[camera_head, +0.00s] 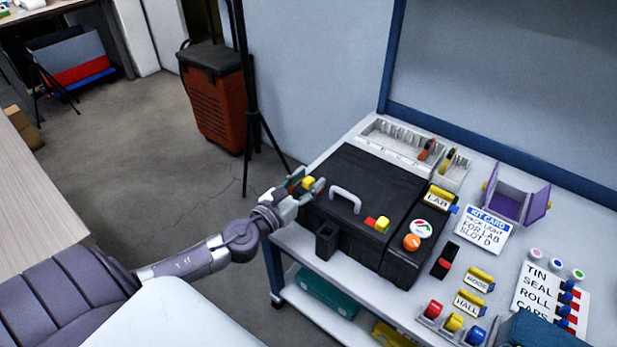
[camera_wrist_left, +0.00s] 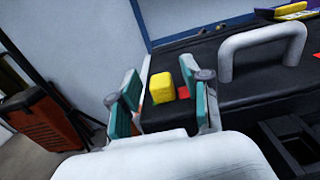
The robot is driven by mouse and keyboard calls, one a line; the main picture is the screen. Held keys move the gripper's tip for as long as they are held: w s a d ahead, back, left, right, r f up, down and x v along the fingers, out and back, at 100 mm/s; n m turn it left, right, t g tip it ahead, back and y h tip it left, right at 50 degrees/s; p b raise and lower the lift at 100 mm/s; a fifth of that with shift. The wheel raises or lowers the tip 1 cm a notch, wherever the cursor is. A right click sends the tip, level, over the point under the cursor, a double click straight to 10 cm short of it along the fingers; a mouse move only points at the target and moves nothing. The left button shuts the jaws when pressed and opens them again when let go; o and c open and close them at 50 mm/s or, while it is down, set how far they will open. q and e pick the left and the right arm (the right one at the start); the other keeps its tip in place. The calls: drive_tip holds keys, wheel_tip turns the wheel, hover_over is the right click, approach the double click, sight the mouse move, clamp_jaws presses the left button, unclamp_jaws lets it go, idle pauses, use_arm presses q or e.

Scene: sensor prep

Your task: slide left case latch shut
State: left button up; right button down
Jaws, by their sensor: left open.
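The black case (camera_head: 375,185) lies closed on the cart, with a pale handle (camera_head: 345,199) at its front. The left case latch (camera_head: 308,183), a yellow block, is at the case's left front corner. In the left wrist view the yellow latch (camera_wrist_left: 162,87) shows a red patch beside it. My left gripper (camera_head: 305,188) is open at this latch. Its teal fingers stand on either side of the yellow block in the left wrist view (camera_wrist_left: 160,92); contact cannot be told. The right latch (camera_head: 382,225) is yellow with red beside it. My right gripper is out of view.
A black holder (camera_head: 327,240) stands at the case's front. Right of the case are an orange knob (camera_head: 411,242), a LAB tag (camera_head: 438,197), a kit card (camera_head: 484,229) and a purple open box (camera_head: 515,192). A tripod and orange bin (camera_head: 215,100) stand behind on the floor.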

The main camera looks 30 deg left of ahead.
use_arm(q)
drive_tip(key=shift+w, duration=0.25)
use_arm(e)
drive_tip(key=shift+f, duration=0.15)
use_arm(q)
clamp_jaws()
